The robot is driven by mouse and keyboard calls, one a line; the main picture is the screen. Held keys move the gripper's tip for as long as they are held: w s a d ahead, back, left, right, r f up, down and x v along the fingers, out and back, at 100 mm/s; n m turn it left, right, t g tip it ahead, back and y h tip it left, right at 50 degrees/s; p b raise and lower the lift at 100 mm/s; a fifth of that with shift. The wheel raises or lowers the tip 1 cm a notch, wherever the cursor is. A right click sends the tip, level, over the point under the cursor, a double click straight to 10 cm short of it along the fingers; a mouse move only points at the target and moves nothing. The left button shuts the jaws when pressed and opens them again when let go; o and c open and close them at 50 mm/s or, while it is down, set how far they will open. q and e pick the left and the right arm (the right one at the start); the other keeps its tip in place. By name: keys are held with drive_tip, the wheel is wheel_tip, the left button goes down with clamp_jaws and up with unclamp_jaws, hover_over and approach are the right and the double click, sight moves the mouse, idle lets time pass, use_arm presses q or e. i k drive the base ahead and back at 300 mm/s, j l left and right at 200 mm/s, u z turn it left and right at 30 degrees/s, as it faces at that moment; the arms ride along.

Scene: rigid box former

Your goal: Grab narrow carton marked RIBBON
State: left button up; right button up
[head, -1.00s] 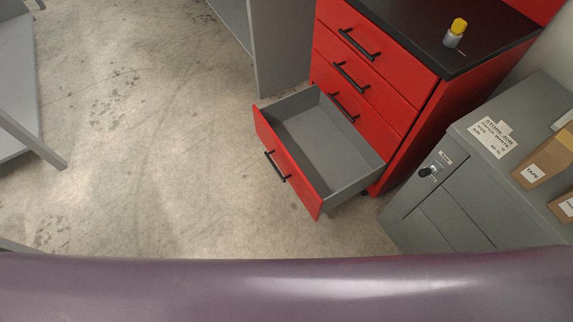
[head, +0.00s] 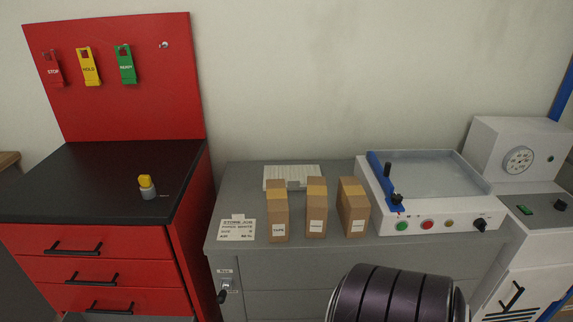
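Three narrow brown cartons stand upright in a row on the grey cabinet. The left carton (head: 277,207) has a white label that reads TAPE. The middle carton (head: 317,204) and the right carton (head: 353,204) also have white labels, but their print is too small to read surely, so I cannot tell which is marked RIBBON. The cartons stand apart with small gaps between them. Neither of my grippers is in view. A dark purple, ribbed part at the bottom, in front of the cabinet, appears to be my own arm.
The grey cabinet (head: 235,180) also holds a job card (head: 237,229) on the left, a white ridged tray (head: 292,171) behind and a white machine (head: 440,205) with buttons on the right. A red drawer unit (head: 40,245) with a black top and a yellow-capped bottle (head: 147,187) stands left.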

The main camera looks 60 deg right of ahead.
sight(317, 208)
drive_tip(key=z, duration=0.5)
drive_tip(key=k+l+z, duration=0.1)
drive_tip(key=z, duration=0.9)
drive_tip(key=l+z, duration=0.15)
drive_tip(key=z, duration=0.3)
drive_tip(key=k, duration=0.05)
